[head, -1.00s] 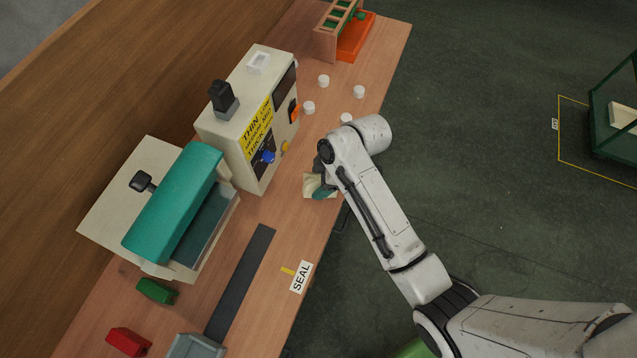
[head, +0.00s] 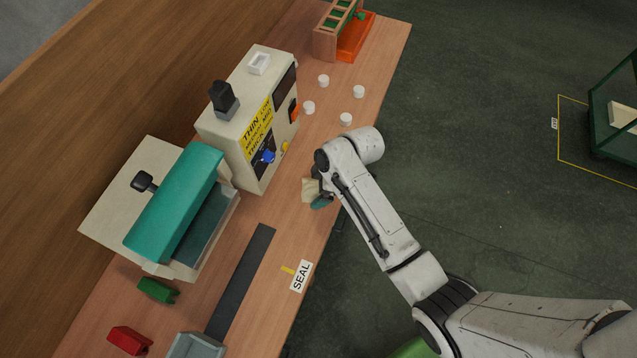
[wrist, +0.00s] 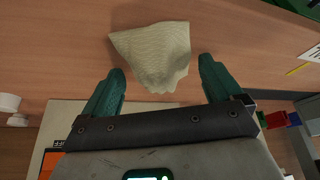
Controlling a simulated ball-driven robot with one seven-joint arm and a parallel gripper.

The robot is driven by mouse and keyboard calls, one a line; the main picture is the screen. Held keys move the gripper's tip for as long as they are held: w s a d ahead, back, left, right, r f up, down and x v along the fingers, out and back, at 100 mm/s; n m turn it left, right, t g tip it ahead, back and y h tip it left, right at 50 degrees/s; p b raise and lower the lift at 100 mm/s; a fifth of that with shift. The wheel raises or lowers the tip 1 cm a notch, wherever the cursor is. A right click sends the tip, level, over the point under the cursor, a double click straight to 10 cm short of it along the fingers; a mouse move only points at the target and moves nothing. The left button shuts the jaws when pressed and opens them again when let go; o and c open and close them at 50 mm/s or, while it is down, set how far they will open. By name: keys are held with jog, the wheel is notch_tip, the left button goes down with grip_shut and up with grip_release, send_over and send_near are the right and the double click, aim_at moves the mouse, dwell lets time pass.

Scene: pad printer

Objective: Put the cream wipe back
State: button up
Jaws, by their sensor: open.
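The cream wipe (head: 310,189) is a small crumpled cloth at the bench's front edge, to the right of the cream machine. It also shows in the wrist view (wrist: 153,55), just beyond and between my fingertips. My gripper (wrist: 160,78) has its two teal fingers spread apart, with nothing clamped between them. In the head view my gripper (head: 320,202) is beside the wipe, partly hidden by my arm. I cannot tell whether a finger touches the wipe.
The cream control box (head: 247,125) with a yellow label stands behind the wipe. Several white caps (head: 346,119) lie farther along the bench. A wooden rack (head: 330,38) stands at the far end.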

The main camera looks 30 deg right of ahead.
jog(key=v, duration=1.2)
jog(key=s+d+m+h, duration=0.2)
jog(key=s+m, duration=0.4)
jog(key=s, duration=0.4)
jog(key=s+d+f+m+g+h, duration=0.1)
jog(key=s+m+h, duration=0.1)
jog(key=s+m, duration=0.4)
jog(key=s, duration=0.4)
jog(key=shift+s+d+g, duration=0.2)
jog(key=shift+d+g, duration=0.1)
jog(key=shift+d, duration=0.1)
